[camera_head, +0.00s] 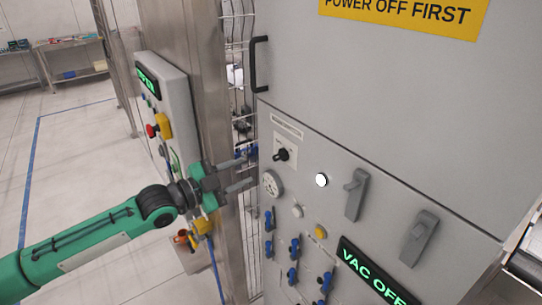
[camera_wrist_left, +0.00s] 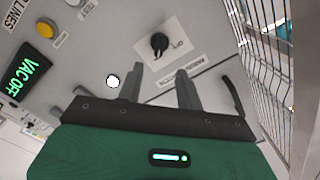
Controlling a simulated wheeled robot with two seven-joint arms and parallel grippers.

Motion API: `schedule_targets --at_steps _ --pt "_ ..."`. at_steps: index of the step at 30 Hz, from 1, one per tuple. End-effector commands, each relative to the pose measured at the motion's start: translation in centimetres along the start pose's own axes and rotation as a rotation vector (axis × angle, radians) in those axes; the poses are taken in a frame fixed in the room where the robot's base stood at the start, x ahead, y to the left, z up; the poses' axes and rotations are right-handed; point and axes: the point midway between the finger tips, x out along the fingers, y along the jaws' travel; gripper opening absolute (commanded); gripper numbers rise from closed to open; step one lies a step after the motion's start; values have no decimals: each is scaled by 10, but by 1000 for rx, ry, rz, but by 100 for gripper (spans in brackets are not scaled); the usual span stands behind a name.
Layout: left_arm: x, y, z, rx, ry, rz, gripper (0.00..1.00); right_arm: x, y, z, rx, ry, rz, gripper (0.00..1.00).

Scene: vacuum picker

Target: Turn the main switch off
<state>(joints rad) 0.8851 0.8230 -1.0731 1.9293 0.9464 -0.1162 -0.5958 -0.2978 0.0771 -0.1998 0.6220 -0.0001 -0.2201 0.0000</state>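The main switch is a small black rotary knob (camera_head: 282,154) on a white plate, high on the left part of the grey cabinet front. The knob also shows in the left wrist view (camera_wrist_left: 160,43), beyond my fingertips. Which way it is turned is hard to tell. My left gripper (camera_head: 251,167) is in front of the cabinet, just left of the switch. Its two fingers (camera_wrist_left: 157,72) are apart with nothing between them, and they point toward the switch without visibly touching it. My right gripper is in neither view.
The cabinet (camera_head: 350,90) carries a white round lamp (camera_head: 321,180), two grey lever handles (camera_head: 355,194), a gauge (camera_head: 272,184), blue valves and a lit "VAC OFF" display (camera_head: 371,272). A steel post and a control box (camera_head: 163,115) with a red button stand left.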

Motion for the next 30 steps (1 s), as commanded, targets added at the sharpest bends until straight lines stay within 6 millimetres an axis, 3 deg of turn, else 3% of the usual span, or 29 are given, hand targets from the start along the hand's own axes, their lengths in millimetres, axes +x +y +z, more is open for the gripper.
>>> schedule_targets --at_steps 15,21,30 --pt "82 -2 -2 -3 0 0 36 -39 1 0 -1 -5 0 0" --pt "96 0 0 0 -2 1 36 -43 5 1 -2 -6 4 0" --pt "98 0 1 0 -2 0 36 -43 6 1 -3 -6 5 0"
